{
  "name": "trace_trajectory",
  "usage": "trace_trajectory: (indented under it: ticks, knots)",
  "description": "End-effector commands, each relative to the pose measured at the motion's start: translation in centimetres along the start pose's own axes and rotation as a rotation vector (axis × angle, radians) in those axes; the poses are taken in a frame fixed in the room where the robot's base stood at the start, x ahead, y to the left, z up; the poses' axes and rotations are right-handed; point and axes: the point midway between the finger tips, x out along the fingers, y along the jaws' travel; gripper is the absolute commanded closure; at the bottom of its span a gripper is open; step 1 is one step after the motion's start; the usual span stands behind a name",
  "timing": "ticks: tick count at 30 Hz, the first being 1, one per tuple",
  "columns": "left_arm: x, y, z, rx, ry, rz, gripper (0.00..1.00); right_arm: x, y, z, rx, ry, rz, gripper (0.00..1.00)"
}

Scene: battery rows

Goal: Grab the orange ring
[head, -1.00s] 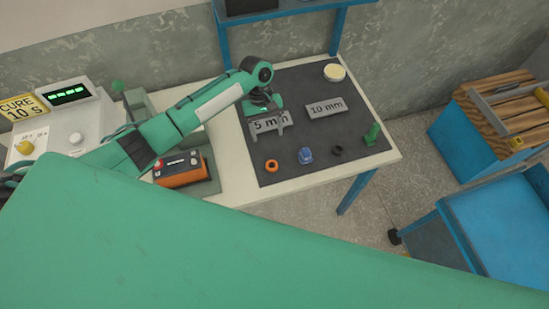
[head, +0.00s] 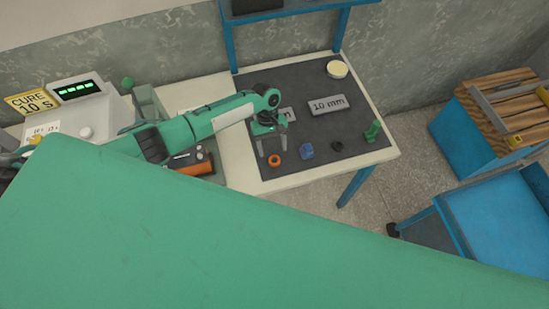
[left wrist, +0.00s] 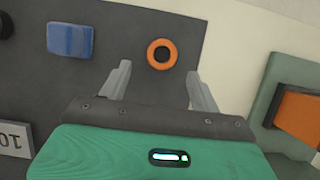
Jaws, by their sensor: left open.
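The orange ring (head: 276,160) lies flat on the dark mat (head: 300,93) near the table's front edge. In the left wrist view the orange ring (left wrist: 162,54) shows beyond the fingertips, roughly midway between them. My left gripper (head: 272,147) is open and empty, with its fingers pointing down beside the ring in the head view. In the left wrist view the left gripper (left wrist: 157,75) has its two fingers spread wide. The fingers do not touch the ring. My right gripper is not in view.
A blue block (head: 307,151) and a black ring (head: 337,146) lie right of the orange ring. A 10 mm plate (head: 327,105), a green piece (head: 372,131) and a round cream tin (head: 337,69) are also on the mat. An orange device (head: 190,163) sits to the left.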

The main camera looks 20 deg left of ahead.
Motion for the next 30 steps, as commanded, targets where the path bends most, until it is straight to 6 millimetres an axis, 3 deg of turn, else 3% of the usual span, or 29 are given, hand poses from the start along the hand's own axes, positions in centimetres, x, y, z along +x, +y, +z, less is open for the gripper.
trace_trajectory:
  ticks: [1, 6, 15, 22, 30]
  knots:
    - [0.3, -0.1, 0.3, -0.002, -0.002, -0.003, 0.36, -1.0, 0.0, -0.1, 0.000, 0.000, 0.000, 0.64]
    - [2.5, -0.1, 0.2, -0.001, -0.002, -0.001, 0.36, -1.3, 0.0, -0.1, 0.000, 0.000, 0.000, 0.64]
    - [3.1, -0.1, 0.1, -0.001, 0.000, 0.000, 0.36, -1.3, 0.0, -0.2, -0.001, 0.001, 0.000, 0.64]
    - [3.0, -0.1, 0.1, -0.001, -0.001, 0.000, 0.82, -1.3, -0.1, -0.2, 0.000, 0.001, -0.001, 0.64]
    - [3.0, -0.1, 0.1, -0.001, -0.001, 0.000, 0.84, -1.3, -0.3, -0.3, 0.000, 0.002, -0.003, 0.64]
